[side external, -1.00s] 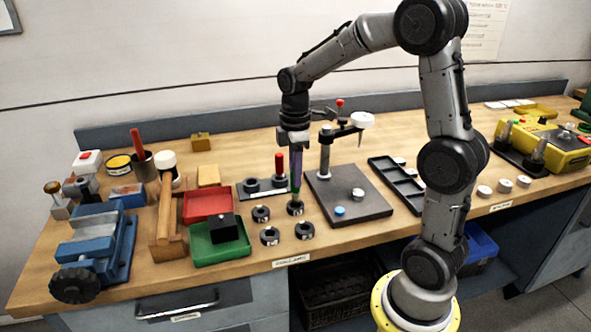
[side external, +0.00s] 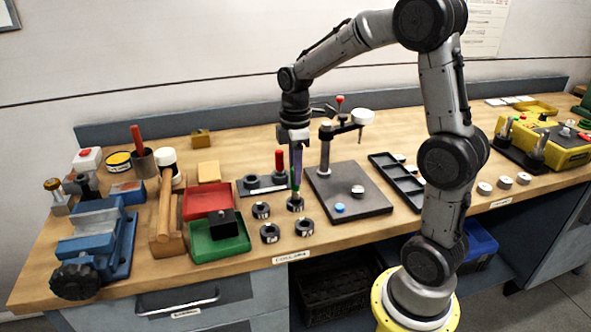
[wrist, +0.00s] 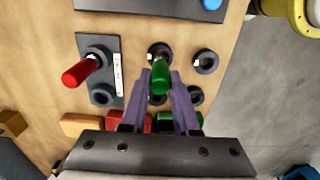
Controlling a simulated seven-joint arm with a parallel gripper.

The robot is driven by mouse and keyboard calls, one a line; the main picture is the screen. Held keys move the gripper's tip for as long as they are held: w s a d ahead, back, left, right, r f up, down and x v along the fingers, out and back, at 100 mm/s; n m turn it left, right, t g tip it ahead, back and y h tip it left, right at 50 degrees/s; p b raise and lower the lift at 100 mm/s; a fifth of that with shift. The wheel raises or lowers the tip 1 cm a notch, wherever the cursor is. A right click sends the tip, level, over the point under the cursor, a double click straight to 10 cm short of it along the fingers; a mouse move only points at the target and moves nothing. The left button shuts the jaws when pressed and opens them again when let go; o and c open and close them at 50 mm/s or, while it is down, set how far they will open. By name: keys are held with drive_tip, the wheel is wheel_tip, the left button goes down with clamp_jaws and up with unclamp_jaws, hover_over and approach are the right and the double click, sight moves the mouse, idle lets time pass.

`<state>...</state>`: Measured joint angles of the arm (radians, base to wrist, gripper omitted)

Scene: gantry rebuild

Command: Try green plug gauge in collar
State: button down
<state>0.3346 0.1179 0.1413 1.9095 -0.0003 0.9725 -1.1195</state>
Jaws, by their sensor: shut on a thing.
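My gripper (side external: 296,172) is shut on the green plug gauge (wrist: 160,76), which hangs upright below its purple fingers. In the side view the gauge's lower end meets the top of a dark collar (side external: 295,204); I cannot tell how far it sits inside the bore. In the wrist view the green handle partly covers that collar (wrist: 157,49). Several similar dark collars stand close by, such as one at the left (side external: 261,210) and one at the front (side external: 270,233). The red plug gauge (side external: 280,163) stands in a dark two-socket stand (side external: 250,188).
A dark plate with a gauge post (side external: 375,204) is close on the right. A green tray (side external: 205,249) and a red tray (side external: 197,206) lie to the left. A black compartment tray (side external: 405,192) is farther right. Bare bench lies in front of the collars.

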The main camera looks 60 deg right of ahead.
drive_tip(key=shift+f, duration=0.8)
idle(0.7)
idle(0.4)
drive_tip(key=shift+r, duration=3.05)
